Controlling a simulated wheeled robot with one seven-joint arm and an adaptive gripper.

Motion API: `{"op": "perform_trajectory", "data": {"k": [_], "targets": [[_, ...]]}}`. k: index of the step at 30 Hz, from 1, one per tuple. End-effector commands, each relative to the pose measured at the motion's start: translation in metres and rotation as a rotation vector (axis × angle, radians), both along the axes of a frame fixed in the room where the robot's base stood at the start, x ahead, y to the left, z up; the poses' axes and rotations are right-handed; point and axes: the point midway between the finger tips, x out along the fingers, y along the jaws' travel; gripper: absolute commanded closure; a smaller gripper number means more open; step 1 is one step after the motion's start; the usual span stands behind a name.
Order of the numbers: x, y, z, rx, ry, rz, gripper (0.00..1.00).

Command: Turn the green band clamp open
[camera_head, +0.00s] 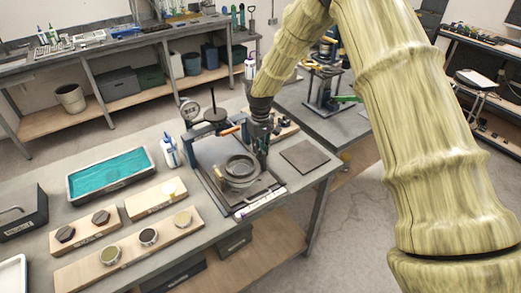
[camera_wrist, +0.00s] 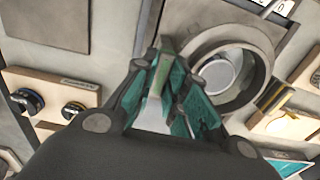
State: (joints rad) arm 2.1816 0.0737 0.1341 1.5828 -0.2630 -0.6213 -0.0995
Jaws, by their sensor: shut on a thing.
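A round grey ring fixture (camera_head: 240,172) stands on a dark base plate on the near bench. It also shows in the wrist view (camera_wrist: 262,62), with a pale disc inside its bore. My gripper (camera_head: 262,150) points down at the ring's right rear side. In the wrist view my gripper (camera_wrist: 163,90) has teal-padded fingers around a narrow green and pale lever (camera_wrist: 162,75), which I take for the green band clamp's handle. It is shut on this lever. The fingers hide much of the lever and where it joins the ring.
A dial gauge stand (camera_head: 190,112) and a white bottle (camera_head: 170,151) stand left of the fixture. A teal-lined tray (camera_head: 69,186) and wooden blocks with round knobs (camera_head: 128,247) lie further left. A flat grey plate (camera_head: 305,156) lies to the right.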

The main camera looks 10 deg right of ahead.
Motion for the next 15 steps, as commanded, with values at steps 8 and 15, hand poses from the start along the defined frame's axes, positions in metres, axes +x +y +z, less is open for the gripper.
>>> {"op": "perform_trajectory", "data": {"k": [8,15], "targets": [[0.0002,-0.0007,0.0006,-0.001,0.000,0.032,1.00],[0.0003,-0.0008,0.0007,-0.001,0.000,0.033,1.00]]}}
